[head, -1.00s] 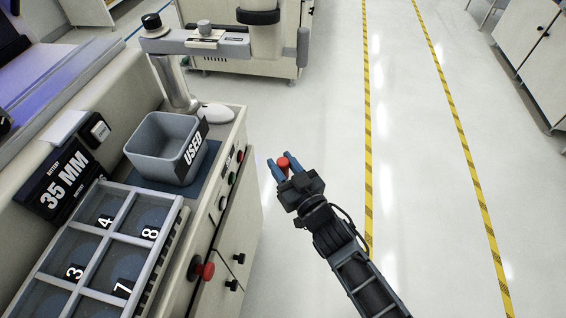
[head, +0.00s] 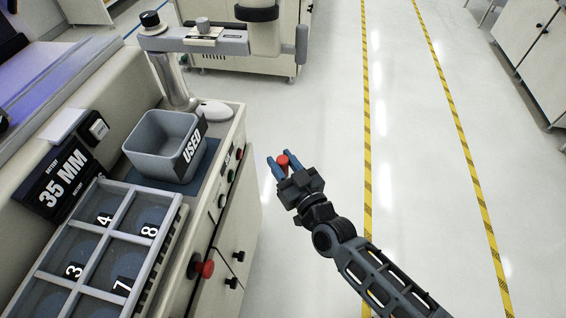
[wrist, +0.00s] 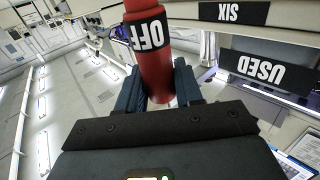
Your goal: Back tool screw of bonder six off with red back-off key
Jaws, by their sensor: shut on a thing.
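My gripper (head: 281,166) is shut on the red back-off key (head: 283,160), above the aisle floor to the right of the bench. In the wrist view the red key (wrist: 156,72) stands between the two blue fingers, with a black label reading OFF. A plate reading SIX (wrist: 229,12) shows behind it in the wrist view, upside down. A horizontal arm (head: 205,42) with a black-topped knob (head: 151,20) stands at the back of the bench. I cannot tell which part is the tool screw.
A grey bin marked USED (head: 140,145) sits on a blue mat. A numbered tray (head: 113,222) and a 35 MM sign (head: 66,177) are nearer me. A red knob (head: 204,268) juts from the bench front. The aisle floor (head: 410,200) is clear.

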